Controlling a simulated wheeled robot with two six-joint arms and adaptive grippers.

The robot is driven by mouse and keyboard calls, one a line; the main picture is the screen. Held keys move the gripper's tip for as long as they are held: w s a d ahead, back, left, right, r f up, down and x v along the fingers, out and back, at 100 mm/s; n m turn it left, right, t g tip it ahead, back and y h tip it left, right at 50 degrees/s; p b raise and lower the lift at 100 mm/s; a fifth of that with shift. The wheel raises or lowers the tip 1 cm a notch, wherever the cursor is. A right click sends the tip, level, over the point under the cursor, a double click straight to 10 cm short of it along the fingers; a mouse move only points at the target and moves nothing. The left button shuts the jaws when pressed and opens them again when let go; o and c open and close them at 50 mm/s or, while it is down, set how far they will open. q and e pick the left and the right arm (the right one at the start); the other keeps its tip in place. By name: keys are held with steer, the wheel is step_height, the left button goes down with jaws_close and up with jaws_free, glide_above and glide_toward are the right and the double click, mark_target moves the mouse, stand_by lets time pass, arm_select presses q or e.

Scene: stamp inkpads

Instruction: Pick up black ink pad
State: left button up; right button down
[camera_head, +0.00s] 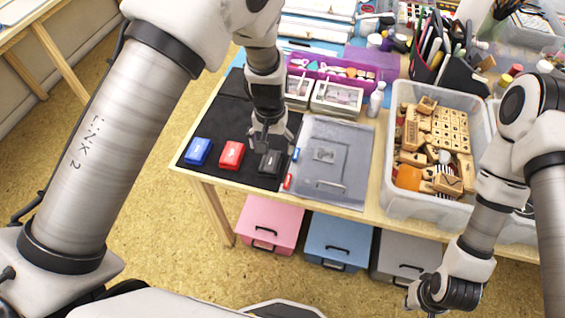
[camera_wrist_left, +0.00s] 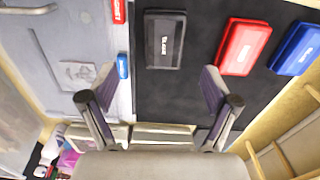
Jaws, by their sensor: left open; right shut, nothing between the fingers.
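The black ink pad (camera_head: 270,163) lies on a black mat (camera_head: 222,125), at the right of the row of pads. It also shows in the left wrist view (camera_wrist_left: 165,39), flat and fully visible. My left gripper (camera_head: 271,138) is above the mat, just behind the black pad in the head view. In the left wrist view my left gripper (camera_wrist_left: 158,86) has its fingers spread wide with nothing between them, and the pad lies beyond the fingertips. My right gripper (camera_head: 424,296) is low at the right, shut and empty, away from the pad.
A red pad (camera_head: 231,155) and a blue pad (camera_head: 198,151) lie left of the black one. Right of it are small red and blue pieces and a grey translucent case (camera_head: 340,185). A clear bin (camera_head: 397,190) of wooden stamps stands further right.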

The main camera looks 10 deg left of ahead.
mark_target(270, 161)
arm_select(q)
steer(key=shift+s+a+f+p, duration=0.15)
steer(key=shift+s+a+f, duration=0.25)
steer(key=shift+f, duration=0.25)
steer(key=shift+s+a+f+p, duration=0.15)
steer(key=shift+s+a+f, duration=0.15)
steer(key=shift+f, duration=0.3)
steer(key=f, duration=0.2)
steer(key=d+f, duration=0.1)
steer(key=f, duration=0.1)
steer(key=shift+w+d+f+p, duration=0.1)
steer(key=shift+w+p, duration=0.25)
steer(key=shift+p, duration=0.05)
steer(key=shift+a+f, duration=0.15)
steer(key=shift+a, duration=0.1)
steer(key=shift+w+d, duration=0.1)
jaws_close()
